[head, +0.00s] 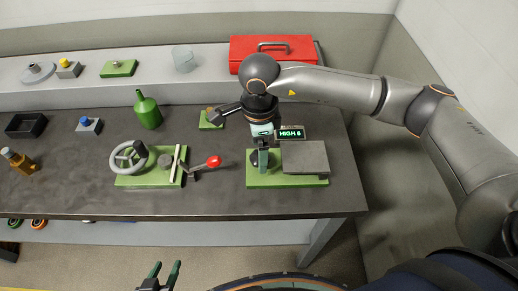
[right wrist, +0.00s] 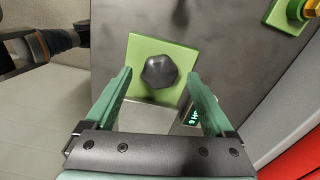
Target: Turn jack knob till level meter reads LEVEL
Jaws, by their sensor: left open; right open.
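The jack has a green base (head: 290,181), a grey block (head: 308,158) and a level meter (head: 291,133) reading HIGH 6 in the head view. Its black, lobed jack knob (right wrist: 160,72) shows whole in the right wrist view. My right gripper (head: 262,158) points down at the knob. In the right wrist view its open green fingers stand on either side of the knob, with gaps on both sides. I cannot tell how far above the knob the fingertips are. My left gripper (head: 168,270) is open and empty, in front of the bench at the bottom of the head view.
A handwheel (head: 128,156) and a red-tipped lever (head: 212,162) share a green plate left of the jack. A green bottle (head: 147,110), a blue-knobbed block (head: 87,124) and a black tray (head: 26,124) stand farther left. A red toolbox (head: 270,49) sits on the back shelf.

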